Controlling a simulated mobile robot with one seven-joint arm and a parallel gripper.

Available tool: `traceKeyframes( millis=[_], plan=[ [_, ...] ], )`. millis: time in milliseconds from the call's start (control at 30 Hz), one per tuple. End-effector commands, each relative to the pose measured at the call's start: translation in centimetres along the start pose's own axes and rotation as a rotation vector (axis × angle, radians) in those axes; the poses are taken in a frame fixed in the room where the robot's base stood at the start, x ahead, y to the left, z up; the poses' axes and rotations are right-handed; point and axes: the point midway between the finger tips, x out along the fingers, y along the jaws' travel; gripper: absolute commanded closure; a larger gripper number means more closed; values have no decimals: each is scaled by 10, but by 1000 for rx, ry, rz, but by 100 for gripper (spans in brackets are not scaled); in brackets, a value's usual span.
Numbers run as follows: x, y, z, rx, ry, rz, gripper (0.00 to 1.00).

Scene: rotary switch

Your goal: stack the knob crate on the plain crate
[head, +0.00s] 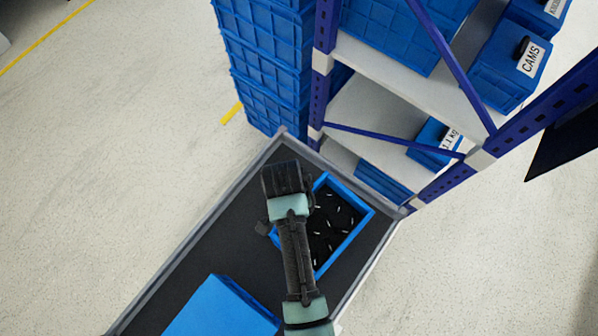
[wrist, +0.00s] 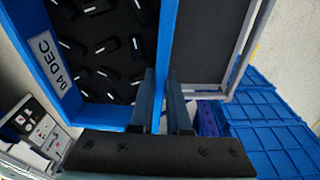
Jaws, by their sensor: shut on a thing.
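The knob crate (head: 352,195) is an open blue box holding several black knobs with white marks. It is at the far end of the dark-topped cart, partly hidden by my arm. In the wrist view the knob crate (wrist: 100,118) carries a white label reading "04 DEC". My gripper (wrist: 163,98) is shut on one of its walls, a finger on each side. I cannot tell whether the crate touches the cart top. The plain crate (head: 220,308), blue with a bare top, is at the bottom edge, nearer and apart from the knob crate.
The cart top (head: 190,258) has a raised grey rim and bare room left of my arm. A blue-posted shelf rack (head: 385,80) with blue bins stands close behind the cart's far end. Stacked blue crates (head: 265,65) stand beside it. Open floor lies left.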

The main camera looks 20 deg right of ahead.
Motion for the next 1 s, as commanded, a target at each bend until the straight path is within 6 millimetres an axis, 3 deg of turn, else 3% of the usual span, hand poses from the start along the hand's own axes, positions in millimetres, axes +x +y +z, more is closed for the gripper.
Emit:
traceKeyframes(
  millis=[1000],
  plan=[
    [7, -1, 0, 0, 1, -1, 100]
  ],
)
